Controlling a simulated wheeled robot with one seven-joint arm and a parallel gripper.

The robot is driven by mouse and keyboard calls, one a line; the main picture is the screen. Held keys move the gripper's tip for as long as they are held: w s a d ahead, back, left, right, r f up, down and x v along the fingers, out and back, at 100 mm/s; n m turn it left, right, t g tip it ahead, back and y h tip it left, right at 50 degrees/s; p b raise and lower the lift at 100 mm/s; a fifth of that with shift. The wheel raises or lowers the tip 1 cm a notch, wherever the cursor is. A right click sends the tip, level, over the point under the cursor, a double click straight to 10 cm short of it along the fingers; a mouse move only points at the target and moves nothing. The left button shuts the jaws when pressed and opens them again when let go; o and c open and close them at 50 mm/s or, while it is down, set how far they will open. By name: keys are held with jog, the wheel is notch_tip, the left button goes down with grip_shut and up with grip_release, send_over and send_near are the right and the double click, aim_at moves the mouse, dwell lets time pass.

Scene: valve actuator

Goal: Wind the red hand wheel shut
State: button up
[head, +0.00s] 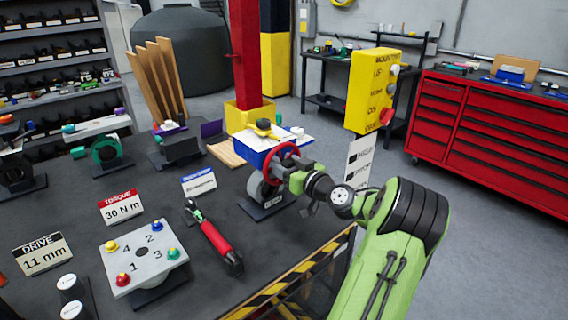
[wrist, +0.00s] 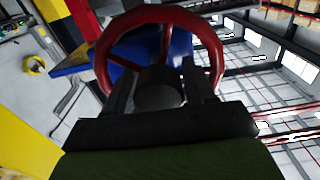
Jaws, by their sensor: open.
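The red hand wheel (head: 287,147) stands upright on a grey valve body (head: 258,190) with a dark base plate, near the right edge of the dark workbench. My gripper (head: 288,172) is at the wheel's near right side. In the wrist view the red hand wheel (wrist: 205,38) fills the top, its rim and spokes showing. The two dark fingers of my gripper (wrist: 156,82) stand apart on either side of the dark round hub. The fingertips reach the lower part of the wheel; I cannot tell whether they touch the rim. Part of the wheel is hidden behind the gripper.
A red-handled torque wrench (head: 216,240) and a plate with coloured numbered knobs (head: 143,256) lie left on the bench. A yellow control box (head: 372,90) stands behind at right.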

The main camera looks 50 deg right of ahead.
jog(key=c, duration=0.7)
jog(key=shift+m, duration=0.5)
jog(key=shift+c, duration=0.2)
jog(key=m, duration=0.3)
jog(key=shift+m+p, duration=0.3)
jog(key=shift+p, duration=0.05)
jog(key=m+p, duration=0.1)
jog(key=m, duration=0.3)
jog(key=shift+d+r+m+p, duration=0.1)
jog(key=shift+m+p, duration=0.2)
jog(key=shift+p, duration=0.05)
jog(key=m+p, duration=0.2)
jog(key=m, duration=0.2)
jog(key=shift+d, duration=0.1)
jog(key=shift+m+p, duration=1.55)
jog(key=shift+m, duration=0.65)
jog(key=shift+f, duration=0.2)
